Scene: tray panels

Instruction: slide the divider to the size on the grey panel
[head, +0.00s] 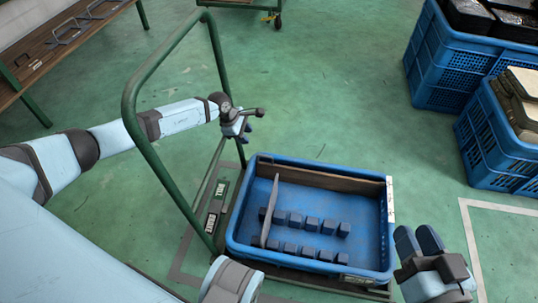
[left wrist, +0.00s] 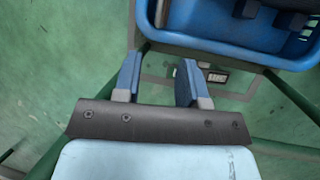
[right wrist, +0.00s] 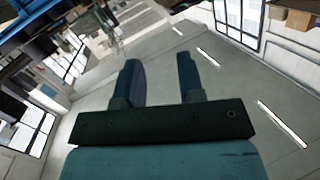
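A blue tray (head: 375,262) stands on a cart in the head view. My left gripper (head: 248,134) is open and empty, beyond the tray's far left corner, apart from the divider. The left wrist view shows its open fingers (left wrist: 160,68). My right gripper (head: 420,240) is open and empty, right of the tray; its fingers (right wrist: 157,70) point away from it.
The cart's green handle frame (head: 165,170) rises left of the tray, close to my left arm. A white strip (head: 391,200) marks the tray's right wall. Filled blue crates (head: 440,65) stand at the right. A bench (head: 50,45) is at the upper left. Floor between is clear.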

